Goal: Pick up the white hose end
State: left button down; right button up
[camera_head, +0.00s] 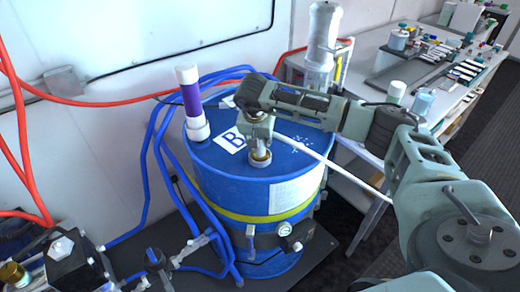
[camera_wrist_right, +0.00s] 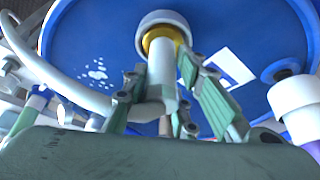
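The white hose (camera_head: 335,165) runs from my right gripper across the drum's top toward the lower right. In the wrist view the hose (camera_wrist_right: 45,72) curves in from the left to its pale, upright end piece (camera_wrist_right: 162,75). This end meets a yellow ring in a white-rimmed fitting (camera_wrist_right: 165,32) on the blue drum (camera_head: 235,185). My right gripper (camera_head: 260,138) is over that fitting. In the wrist view its green-padded fingers (camera_wrist_right: 163,88) stand on both sides of the end piece, with narrow gaps showing. My left gripper is not in view.
A white-and-purple tube (camera_head: 191,105) stands on the drum's left rim. Blue hoses (camera_head: 150,150) pass the drum's left side. Red hoses (camera_head: 110,103) lie along the wall. A cluttered table (camera_head: 365,75) stands at the right, and a clear cylinder (camera_head: 322,45) behind the drum.

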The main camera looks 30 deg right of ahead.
grip_shut()
jog(key=shift+d+r, duration=0.1)
